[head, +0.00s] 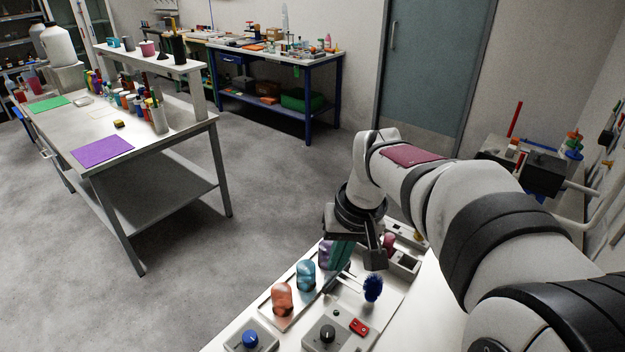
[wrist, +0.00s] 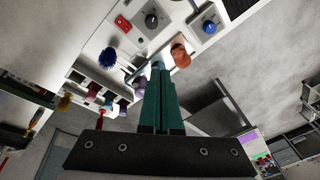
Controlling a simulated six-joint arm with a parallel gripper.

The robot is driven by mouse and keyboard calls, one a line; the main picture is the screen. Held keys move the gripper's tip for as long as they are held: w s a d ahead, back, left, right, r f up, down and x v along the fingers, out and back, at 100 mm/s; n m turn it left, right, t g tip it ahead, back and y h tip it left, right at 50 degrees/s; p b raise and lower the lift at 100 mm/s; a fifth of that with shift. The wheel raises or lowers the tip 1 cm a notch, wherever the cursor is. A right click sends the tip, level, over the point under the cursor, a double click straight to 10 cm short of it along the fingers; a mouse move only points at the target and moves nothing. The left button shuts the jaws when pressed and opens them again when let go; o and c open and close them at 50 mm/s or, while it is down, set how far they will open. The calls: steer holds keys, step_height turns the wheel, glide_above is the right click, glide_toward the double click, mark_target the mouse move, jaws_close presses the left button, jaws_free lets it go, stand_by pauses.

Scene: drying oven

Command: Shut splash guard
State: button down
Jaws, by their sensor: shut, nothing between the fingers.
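My gripper (head: 338,262) points down over the white bench unit at the lower middle of the head view. Its teal fingers are closed together and empty, and they show from behind in the wrist view (wrist: 158,75). The fingertips are close to a row of coloured rounded pieces: an orange one (head: 282,298), a light-blue one (head: 306,275) and a purple one partly behind the fingers. Whether they touch any piece cannot be told. I cannot make out a splash guard for certain. A thin dark bar (head: 346,284) lies beside the fingers, partly hidden.
The unit also carries a blue bristly piece (head: 372,288), a grey dial (head: 327,333), a red switch block (head: 358,326) and a blue knob (head: 250,338). A workbench (head: 190,127) stands at left, with open floor between.

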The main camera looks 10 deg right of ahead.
steer(key=w+d+f+n+t, duration=0.1)
steer(key=w+d+f+n, duration=0.15)
steer(key=w, duration=0.65)
steer(key=w+d+f+n+t, duration=0.15)
steer(key=w+f, duration=0.25)
steer(key=w, duration=0.5)
steer(key=shift+g, duration=0.35)
steer(key=x, duration=0.9)
steer(key=shift+w+a+f, duration=0.1)
steer(key=shift+a+f, duration=0.1)
steer(key=shift+a, duration=0.05)
steer(key=s, duration=0.2)
steer(key=s+d+f, duration=0.1)
steer(key=shift+s+d, duration=0.1)
steer(key=shift+s, duration=0.2)
steer(key=shift+s+d, duration=1.8)
